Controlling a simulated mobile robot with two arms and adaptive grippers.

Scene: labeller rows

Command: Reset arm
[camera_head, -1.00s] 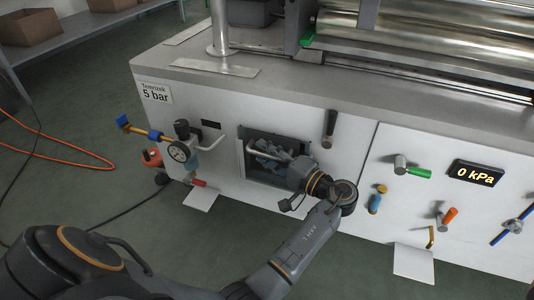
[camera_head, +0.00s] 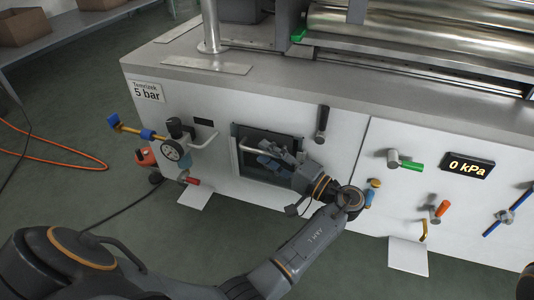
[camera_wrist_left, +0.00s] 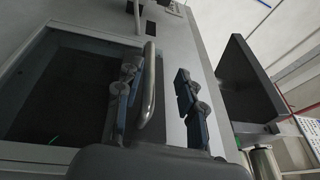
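My left gripper (camera_head: 270,152) is in front of a dark square opening (camera_head: 250,174) in the white machine front. In the left wrist view the two blue-grey fingers of the left gripper (camera_wrist_left: 158,100) stand apart. A curved metal handle (camera_wrist_left: 148,88) lies between them, nearer the left finger, with a clear gap to the right finger. I cannot tell whether the left finger touches it. The dark opening also shows in the left wrist view (camera_wrist_left: 62,90). My right gripper does not show.
A black lever (camera_head: 322,122), a green-handled valve (camera_head: 405,162), an orange-handled valve (camera_head: 438,210) and a 0 kPa display (camera_head: 467,166) are to the right. Orange hose (camera_head: 60,160) lies on the floor.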

